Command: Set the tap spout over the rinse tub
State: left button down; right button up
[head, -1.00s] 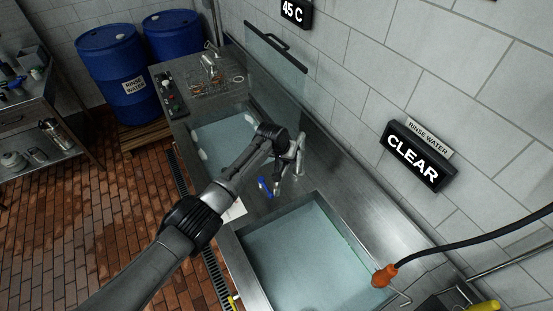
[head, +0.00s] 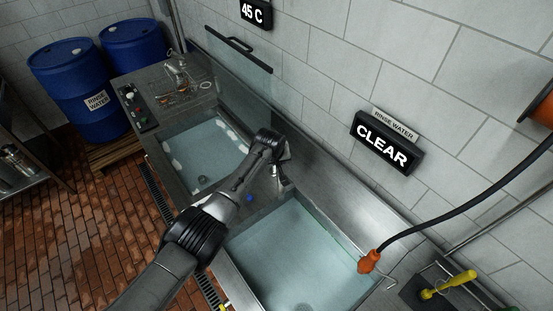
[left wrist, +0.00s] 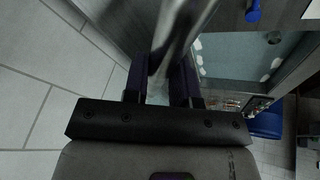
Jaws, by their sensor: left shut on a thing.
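The rinse tub (head: 300,248) is the near basin, below the RINSE WATER sign, and holds pale clear water. My left gripper (head: 277,165) is at the tap on the steel deck between the two basins. In the left wrist view its fingers (left wrist: 163,88) are shut on a shiny metal pipe, the tap spout (left wrist: 178,30). In the head view the gripper hides most of the tap, so I cannot tell exactly where the spout's mouth points. A blue knob or lever (head: 250,198) shows on the deck, also in the left wrist view (left wrist: 253,10). My right gripper is out of view.
The far basin (head: 205,150) has foam patches along its edge. A clear panel with a dark handle (head: 240,50) stands by the wall. An orange hose end (head: 369,261) and a yellow-handled tool (head: 447,284) are at the right. Blue barrels (head: 75,80) stand behind.

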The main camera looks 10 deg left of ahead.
pick_arm(q)
jog(key=c, duration=0.9)
grip_release()
jog(key=shift+r, duration=0.1)
jog(key=shift+s+r+p, duration=0.15)
jog(key=shift+r+p, duration=0.15)
jog(key=shift+r, duration=0.1)
jog(key=shift+v, duration=6.45)
